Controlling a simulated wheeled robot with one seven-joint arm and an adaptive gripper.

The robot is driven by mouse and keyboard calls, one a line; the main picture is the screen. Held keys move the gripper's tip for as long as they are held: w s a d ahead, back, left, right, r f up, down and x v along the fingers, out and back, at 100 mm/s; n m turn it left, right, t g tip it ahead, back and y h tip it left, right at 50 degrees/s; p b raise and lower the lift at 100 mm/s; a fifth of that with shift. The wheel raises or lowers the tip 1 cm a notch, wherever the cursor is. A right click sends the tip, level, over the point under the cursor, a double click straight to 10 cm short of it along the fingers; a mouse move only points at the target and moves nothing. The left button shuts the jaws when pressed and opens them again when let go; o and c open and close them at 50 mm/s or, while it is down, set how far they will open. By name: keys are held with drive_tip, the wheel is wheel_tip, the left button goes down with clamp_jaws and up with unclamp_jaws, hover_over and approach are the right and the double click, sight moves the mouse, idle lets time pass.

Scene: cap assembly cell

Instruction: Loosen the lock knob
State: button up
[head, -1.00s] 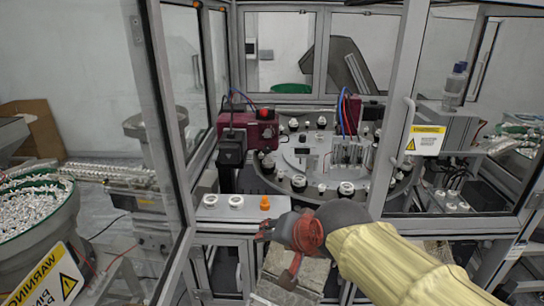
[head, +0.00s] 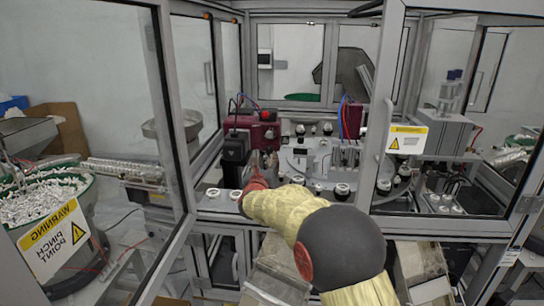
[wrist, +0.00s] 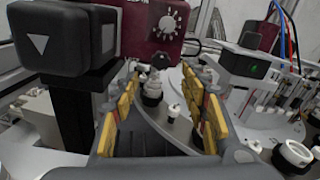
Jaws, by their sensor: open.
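I cannot tell for sure which part is the lock knob. In the wrist view a black block with a white triangle (wrist: 45,40) stands at the left on a dark post. Behind it is a dark red box with a white-marked dial (wrist: 167,25). Both the dark red box (head: 265,132) and the black block (head: 235,150) show in the head view. My gripper (wrist: 163,95) is open, its yellow-padded fingers apart with nothing held between them. In the head view my gripper (head: 262,168) is inside the cell, just right of the black block, partly hidden by my arm.
A round turntable (head: 315,158) with several small fixtures lies beyond my gripper. A white capped part on a black base (wrist: 152,90) shows between the fingers. Cabinet frame posts (head: 385,100) and the front ledge (head: 215,203) border the opening.

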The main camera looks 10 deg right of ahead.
sight(269, 151)
drive_tip(key=shift+x, duration=3.95)
drive_tip(key=shift+f, duration=0.1)
drive_tip(key=shift+c, duration=0.5)
drive_tip(key=c, duration=1.1)
